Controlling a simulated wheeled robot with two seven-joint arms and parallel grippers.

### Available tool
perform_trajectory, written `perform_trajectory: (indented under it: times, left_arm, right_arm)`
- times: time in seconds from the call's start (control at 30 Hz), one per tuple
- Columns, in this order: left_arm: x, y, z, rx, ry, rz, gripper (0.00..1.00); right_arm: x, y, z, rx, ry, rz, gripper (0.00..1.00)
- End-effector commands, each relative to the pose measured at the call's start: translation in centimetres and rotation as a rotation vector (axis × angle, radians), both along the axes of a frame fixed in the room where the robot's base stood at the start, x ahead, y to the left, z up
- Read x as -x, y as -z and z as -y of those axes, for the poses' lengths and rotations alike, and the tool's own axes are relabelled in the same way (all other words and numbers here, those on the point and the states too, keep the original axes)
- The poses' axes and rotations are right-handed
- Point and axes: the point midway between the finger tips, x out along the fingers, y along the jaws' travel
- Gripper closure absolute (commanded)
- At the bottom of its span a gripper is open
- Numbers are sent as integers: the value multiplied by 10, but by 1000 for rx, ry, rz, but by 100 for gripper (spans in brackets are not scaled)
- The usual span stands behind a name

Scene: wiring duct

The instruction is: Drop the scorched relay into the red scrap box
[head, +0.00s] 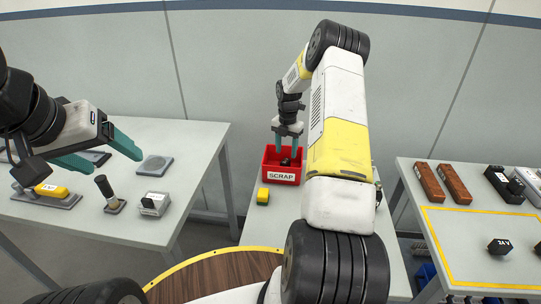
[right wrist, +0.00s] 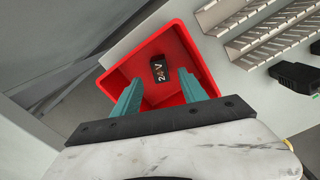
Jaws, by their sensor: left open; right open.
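The red scrap box (head: 281,178), labelled SCRAP, stands on the middle table. A dark relay (right wrist: 159,71) marked 24V, with a brownish patch, lies on the box floor in the right wrist view. It shows as a small dark shape in the head view (head: 286,161). My right gripper (head: 286,150) is open over the box, its teal fingers (right wrist: 165,100) apart, with the relay beyond the tips and nothing between them. My left gripper (head: 108,158) is open and empty above the left table.
The left table holds a grey switch box (head: 153,204), a black-handled stand (head: 108,194) and a yellow-topped device (head: 50,190). Another relay (head: 499,246) sits inside the yellow outline on the right table. Slotted ducts (right wrist: 265,35) lie beside the box.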

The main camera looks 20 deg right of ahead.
Motion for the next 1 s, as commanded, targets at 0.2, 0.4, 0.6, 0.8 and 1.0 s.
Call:
perform_trajectory:
  times: [0.2,0.4,0.6,0.8,1.0]
  left_arm:
    - [0,0,0,0,0,0,25]
    - [0,0,0,0,0,0,25]
    - [0,0,0,0,0,0,25]
    - [0,0,0,0,0,0,25]
    - [0,0,0,0,0,0,25]
  right_arm:
    - [-1,-37,0,1,0,3,50]
    - [0,-65,0,1,0,2,50]
    - [0,-73,0,0,0,0,50]
    - [0,-73,0,0,0,0,50]
    - [3,-91,-6,6,51,17,50]
